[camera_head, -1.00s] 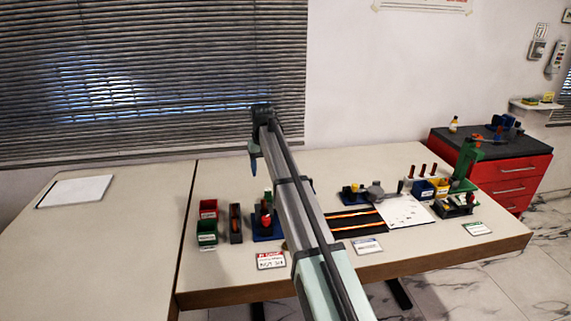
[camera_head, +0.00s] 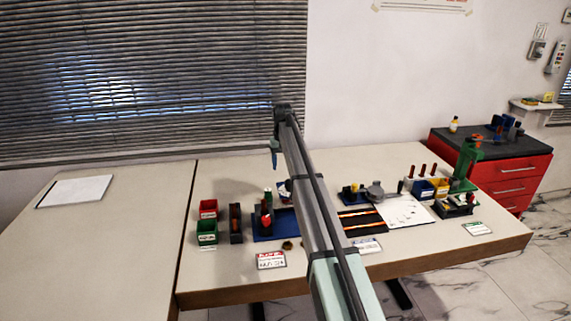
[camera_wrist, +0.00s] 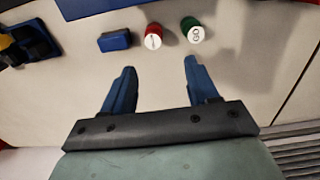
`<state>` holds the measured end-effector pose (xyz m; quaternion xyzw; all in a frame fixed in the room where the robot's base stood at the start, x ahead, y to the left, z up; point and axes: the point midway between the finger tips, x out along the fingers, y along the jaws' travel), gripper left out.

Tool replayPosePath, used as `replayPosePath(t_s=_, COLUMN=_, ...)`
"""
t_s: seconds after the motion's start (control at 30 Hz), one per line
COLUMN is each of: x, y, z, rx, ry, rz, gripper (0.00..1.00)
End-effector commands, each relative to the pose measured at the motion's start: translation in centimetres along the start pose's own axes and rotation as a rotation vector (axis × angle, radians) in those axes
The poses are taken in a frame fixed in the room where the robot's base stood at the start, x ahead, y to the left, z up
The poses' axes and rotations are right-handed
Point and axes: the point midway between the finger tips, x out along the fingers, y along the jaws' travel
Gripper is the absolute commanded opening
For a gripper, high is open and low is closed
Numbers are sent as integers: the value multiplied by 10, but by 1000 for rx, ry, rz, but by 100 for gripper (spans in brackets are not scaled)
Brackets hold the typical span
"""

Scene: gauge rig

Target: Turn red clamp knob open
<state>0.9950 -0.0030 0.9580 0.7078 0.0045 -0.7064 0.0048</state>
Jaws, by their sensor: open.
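A small red cylinder (camera_wrist: 153,37) with a white marked top stands in the wrist view, left of a green cylinder (camera_wrist: 194,31) with a white top. I cannot tell whether this red piece is the clamp knob. In the head view, a red upright part (camera_head: 265,220) stands at the blue rig (camera_head: 263,237), partly beside my arm. My gripper (camera_wrist: 158,68) is open and empty, its blue fingers apart with the table below them. Both cylinders lie beyond the fingertips, not between them. In the head view my gripper (camera_head: 275,158) hangs above the table's back part.
A blue block (camera_wrist: 115,41) sits left of the red cylinder. Red (camera_head: 208,208) and green (camera_head: 207,232) bins stand left of the rig. A black mat with orange stripes (camera_head: 360,219) and a green stand (camera_head: 467,160) are to the right. The left table is mostly clear.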

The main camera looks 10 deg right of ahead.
Motion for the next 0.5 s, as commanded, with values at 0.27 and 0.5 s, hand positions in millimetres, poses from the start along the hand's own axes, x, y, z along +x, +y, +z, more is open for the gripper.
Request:
replayPosePath(t_s=0.27, x=2, y=11, z=0, rx=11, ry=-2, rz=0, gripper=59)
replayPosePath(t_s=0.5, x=2, y=11, z=0, rx=11, ry=-2, rz=0, gripper=59)
